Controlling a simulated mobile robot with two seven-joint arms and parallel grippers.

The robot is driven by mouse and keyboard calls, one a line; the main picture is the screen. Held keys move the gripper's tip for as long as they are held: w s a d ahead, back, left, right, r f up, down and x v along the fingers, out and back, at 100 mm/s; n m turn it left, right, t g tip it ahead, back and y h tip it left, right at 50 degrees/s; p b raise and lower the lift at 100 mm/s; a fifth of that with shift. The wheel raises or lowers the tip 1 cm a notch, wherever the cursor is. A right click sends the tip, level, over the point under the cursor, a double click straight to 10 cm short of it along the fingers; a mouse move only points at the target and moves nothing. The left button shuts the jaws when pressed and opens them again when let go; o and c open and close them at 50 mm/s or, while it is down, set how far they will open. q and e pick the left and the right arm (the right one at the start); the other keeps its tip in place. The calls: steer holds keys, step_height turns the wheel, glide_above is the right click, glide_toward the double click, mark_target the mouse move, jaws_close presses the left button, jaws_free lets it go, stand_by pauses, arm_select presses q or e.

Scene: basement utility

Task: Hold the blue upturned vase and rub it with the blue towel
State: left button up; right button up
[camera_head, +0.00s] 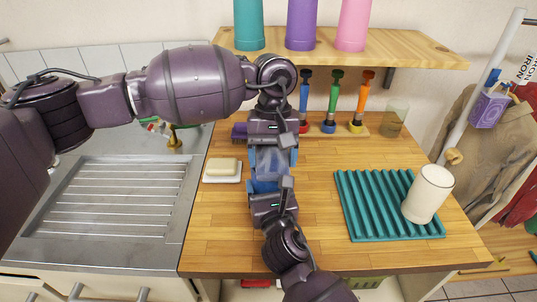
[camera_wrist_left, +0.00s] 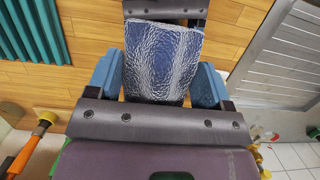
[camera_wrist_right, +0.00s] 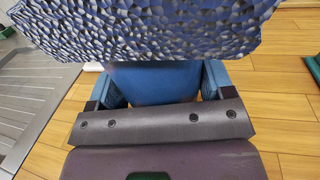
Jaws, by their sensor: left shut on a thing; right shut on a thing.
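My left gripper (camera_head: 272,156) reaches in from the back and is shut on the blue towel (camera_head: 270,163). The towel fills the space between its fingers in the left wrist view (camera_wrist_left: 163,62), textured blue with paler bands. My right gripper (camera_head: 269,188) comes from the front edge and is shut on the blue vase (camera_head: 264,185). In the right wrist view the smooth blue vase (camera_wrist_right: 155,84) sits between the fingers, with the towel (camera_wrist_right: 150,30) right across its far side. Towel and vase look in contact; most of the vase is hidden.
A cream cup-shaped vessel (camera_head: 430,193) stands on a ribbed teal mat (camera_head: 360,205) at right. A soap dish (camera_head: 221,178) lies left, beside the metal sink drainer (camera_head: 115,195).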

arm_select(q)
steer(key=shift+a+f, duration=0.1)
steer(key=shift+a, duration=1.1)
steer(key=shift+d, duration=1.2)
steer(key=shift+a, duration=0.6)
steer(key=shift+r, duration=0.2)
steer(key=shift+r, duration=3.5)
steer(key=shift+r, duration=0.15)
steer(key=shift+r, duration=2.95)
steer(key=s+a+r, duration=0.1)
steer(key=s+a, duration=0.2)
steer(key=s, duration=0.6)
steer(key=shift+s+r, duration=0.25)
steer(key=shift+r, duration=0.15)
